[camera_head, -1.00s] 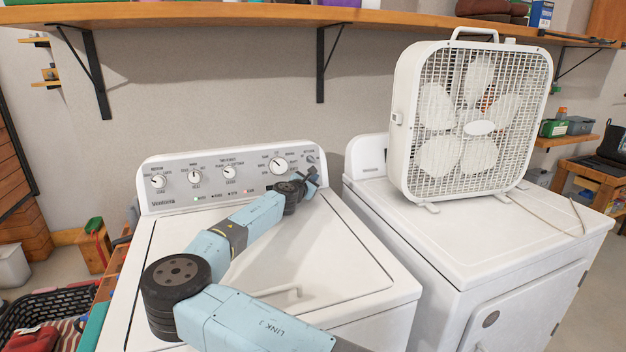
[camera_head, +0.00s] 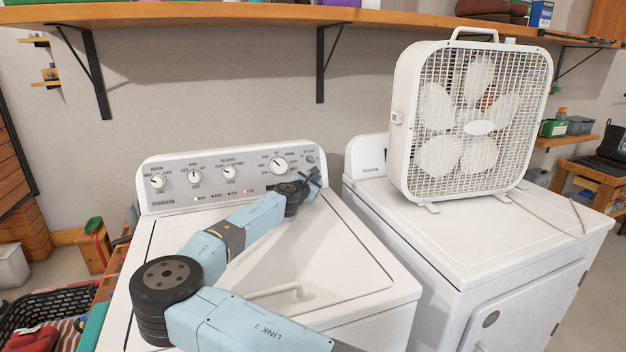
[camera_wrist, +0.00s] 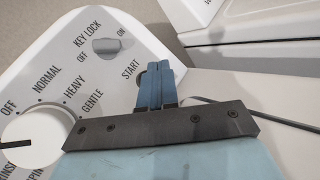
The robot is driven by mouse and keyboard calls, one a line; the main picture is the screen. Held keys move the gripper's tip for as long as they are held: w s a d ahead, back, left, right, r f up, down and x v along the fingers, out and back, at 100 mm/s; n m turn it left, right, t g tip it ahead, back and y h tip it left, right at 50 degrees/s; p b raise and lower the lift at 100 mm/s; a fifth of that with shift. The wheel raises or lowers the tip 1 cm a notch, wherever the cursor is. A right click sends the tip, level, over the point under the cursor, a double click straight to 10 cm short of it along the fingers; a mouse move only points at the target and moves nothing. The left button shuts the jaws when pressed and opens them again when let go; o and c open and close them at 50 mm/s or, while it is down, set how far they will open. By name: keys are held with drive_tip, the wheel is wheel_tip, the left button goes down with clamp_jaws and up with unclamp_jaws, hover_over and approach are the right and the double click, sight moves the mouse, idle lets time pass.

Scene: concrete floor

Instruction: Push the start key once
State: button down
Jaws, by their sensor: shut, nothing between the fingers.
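The start key (camera_wrist: 141,79) is a small grey round button beside the word START in the wrist view. It is mostly hidden behind my fingers. My gripper (camera_wrist: 154,70) is shut with nothing between its blue fingers, and its tips overlap the key's right side in the picture. I cannot tell whether they touch it. In the head view my gripper (camera_head: 315,174) is at the right end of the washer's control panel (camera_head: 215,196), and the key is hidden there.
The key lock switch (camera_wrist: 119,45) sits above the start key, and a large white dial (camera_wrist: 36,137) is to its left. A box fan (camera_head: 478,128) stands on the dryer (camera_head: 480,235) at right. A wooden shelf (camera_head: 220,15) runs above.

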drive_tip(key=shift+s+d+r, duration=0.2)
drive_tip(key=shift+s, duration=0.45)
drive_tip(key=shift+s+d+r, duration=0.15)
drive_tip(key=shift+s+r, duration=0.1)
drive_tip(key=shift+s, duration=0.45)
drive_tip(key=shift+s+d+r, duration=0.2)
drive_tip(key=shift+s, duration=0.45)
